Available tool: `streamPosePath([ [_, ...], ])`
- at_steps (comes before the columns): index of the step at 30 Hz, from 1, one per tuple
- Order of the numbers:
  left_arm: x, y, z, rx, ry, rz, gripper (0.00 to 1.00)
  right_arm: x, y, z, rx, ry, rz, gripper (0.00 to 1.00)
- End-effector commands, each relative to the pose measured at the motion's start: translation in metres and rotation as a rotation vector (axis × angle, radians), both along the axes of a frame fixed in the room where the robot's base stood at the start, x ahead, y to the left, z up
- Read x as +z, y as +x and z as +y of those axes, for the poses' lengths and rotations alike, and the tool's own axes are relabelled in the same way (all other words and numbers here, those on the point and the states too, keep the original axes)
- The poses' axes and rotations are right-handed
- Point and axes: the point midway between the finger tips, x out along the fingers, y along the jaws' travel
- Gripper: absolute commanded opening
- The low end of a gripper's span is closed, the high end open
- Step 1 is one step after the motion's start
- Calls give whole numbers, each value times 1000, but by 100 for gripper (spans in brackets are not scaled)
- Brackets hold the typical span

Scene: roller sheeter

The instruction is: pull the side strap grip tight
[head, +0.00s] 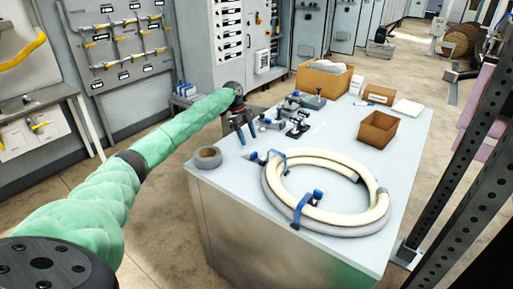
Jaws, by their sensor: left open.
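A coil of cream and grey hose (378,212) lies flat on the near part of the grey table. Blue straps stand up from it: one strap with a blue end (303,208) at its front side, one strap (276,158) at its back left, and a small blue piece (317,194) inside the ring. I cannot tell which is the side strap grip. My left gripper (243,132) is open and points down above the table's far left edge, behind and left of the coil and apart from it. My right gripper is out of view.
The table (340,132) also bears a grey tape roll (208,157), small blue and black clamps (298,123), a brown open box (377,129) and a cardboard box (322,78). A dark perforated post (465,190) stands at the right.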

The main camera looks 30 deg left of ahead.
Motion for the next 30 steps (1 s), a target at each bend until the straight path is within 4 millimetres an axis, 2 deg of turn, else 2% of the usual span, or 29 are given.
streamPosePath([
  [12,-43,-2,-19,2,0,3,53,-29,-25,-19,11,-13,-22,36],
  [18,-60,-2,-26,3,1,1,53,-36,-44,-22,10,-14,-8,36],
  [30,-67,-2,-27,3,2,0,51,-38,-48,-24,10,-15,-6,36],
])
